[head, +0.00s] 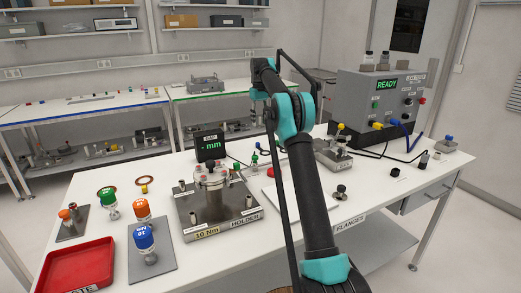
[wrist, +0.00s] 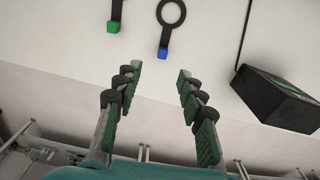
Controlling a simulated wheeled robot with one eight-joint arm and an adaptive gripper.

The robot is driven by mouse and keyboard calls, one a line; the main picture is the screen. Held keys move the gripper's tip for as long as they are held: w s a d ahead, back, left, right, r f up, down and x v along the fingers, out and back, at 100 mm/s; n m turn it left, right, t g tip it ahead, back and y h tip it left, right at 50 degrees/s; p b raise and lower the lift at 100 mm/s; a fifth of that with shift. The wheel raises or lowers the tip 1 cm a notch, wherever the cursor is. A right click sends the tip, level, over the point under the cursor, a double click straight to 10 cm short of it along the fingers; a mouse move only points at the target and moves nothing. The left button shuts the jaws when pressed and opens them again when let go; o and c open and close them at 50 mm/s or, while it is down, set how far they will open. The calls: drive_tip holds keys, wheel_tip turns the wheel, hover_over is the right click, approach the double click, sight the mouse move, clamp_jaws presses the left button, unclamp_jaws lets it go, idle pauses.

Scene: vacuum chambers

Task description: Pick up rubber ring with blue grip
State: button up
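The rubber ring with the blue grip (wrist: 165,38) lies on the white table near the top of the wrist view. It is a black ring with a short stem ending in a small blue block. My gripper (wrist: 157,80) is open and empty, its two green-padded fingers apart below the blue grip in the picture. The fingers do not touch the ring. In the head view my arm is in front of part of the table, and I cannot make out the gripper or this ring there.
A green-gripped piece (wrist: 114,24) lies left of the ring. A black box (wrist: 275,98) stands to the right. In the head view, a steel holder (head: 222,212), a red tray (head: 77,265) and a READY console (head: 385,97) stand on the table.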

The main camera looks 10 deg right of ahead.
hover_over(259, 143)
wheel_tip(259, 143, down, 7)
drive_tip(key=shift+w+d, duration=0.1)
drive_tip(key=shift+d, duration=0.05)
drive_tip(key=shift+a+f, duration=0.15)
drive_tip(key=shift+f, duration=1.15)
drive_tip(key=shift+a+f, duration=0.1)
drive_tip(key=shift+f, duration=1.2)
drive_tip(key=shift+c, duration=0.5)
clamp_jaws()
